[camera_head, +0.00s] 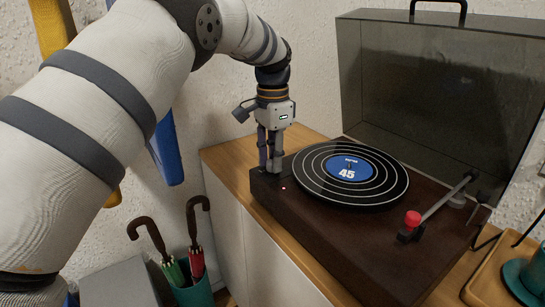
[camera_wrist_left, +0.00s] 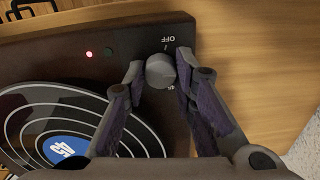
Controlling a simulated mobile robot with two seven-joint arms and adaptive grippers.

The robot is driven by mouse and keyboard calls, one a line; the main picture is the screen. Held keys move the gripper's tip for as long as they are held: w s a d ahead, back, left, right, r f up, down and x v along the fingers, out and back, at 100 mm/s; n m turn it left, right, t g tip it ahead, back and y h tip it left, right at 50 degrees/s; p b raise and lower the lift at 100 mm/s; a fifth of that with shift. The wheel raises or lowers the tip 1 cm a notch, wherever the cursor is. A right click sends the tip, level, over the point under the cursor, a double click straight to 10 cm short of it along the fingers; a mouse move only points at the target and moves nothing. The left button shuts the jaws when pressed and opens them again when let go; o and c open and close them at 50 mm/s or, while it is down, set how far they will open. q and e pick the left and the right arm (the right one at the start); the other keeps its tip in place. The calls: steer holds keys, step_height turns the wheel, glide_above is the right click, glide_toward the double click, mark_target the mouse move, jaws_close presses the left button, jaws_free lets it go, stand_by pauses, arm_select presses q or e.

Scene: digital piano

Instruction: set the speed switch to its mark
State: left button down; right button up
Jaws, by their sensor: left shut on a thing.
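The speed switch is a round grey knob (camera_wrist_left: 160,70) on a corner of the dark brown turntable (camera_head: 345,232). In the left wrist view, the word OFF is printed beside the knob, with a short line between. Another small label by the knob is partly hidden by a finger. The knob is hidden by the fingers in the head view. My right gripper is not in view.
A black record (camera_head: 312,178) with a blue "45" label lies on the platter. The tonearm (camera_head: 445,197) with a red-topped end is at the right. The smoky lid (camera_head: 430,100) stands open behind. An umbrella holder (camera_head: 193,292) stands beside the wooden-topped cabinet. A teal cup sits far right.

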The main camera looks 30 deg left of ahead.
arm_select(q)
steer(key=n, duration=1.1)
steer(key=shift+n, duration=1.9)
steer(key=c, duration=1.3)
jaws_free()
step_height(320, 180, up, 12)
